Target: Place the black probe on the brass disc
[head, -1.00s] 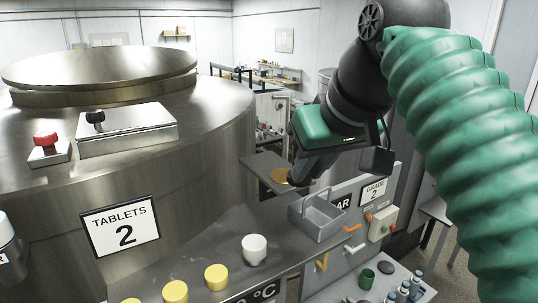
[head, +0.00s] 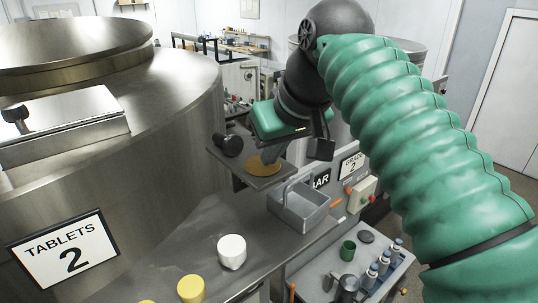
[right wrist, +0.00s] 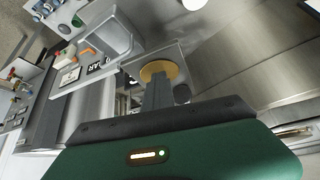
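The brass disc (head: 262,166) lies on a small grey plate (head: 238,172) fixed at the side of the big steel vessel. A short black cylinder, which looks like the black probe (head: 229,145), is on the same plate, left of the disc and apart from it. My right gripper (head: 268,156) points down over the disc, its fingers together and nothing seen between them. My left gripper is not in view.
A grey open bin (head: 300,207) stands right of the plate. A white cup (head: 231,251) and yellow cups (head: 191,289) are on the steel ledge.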

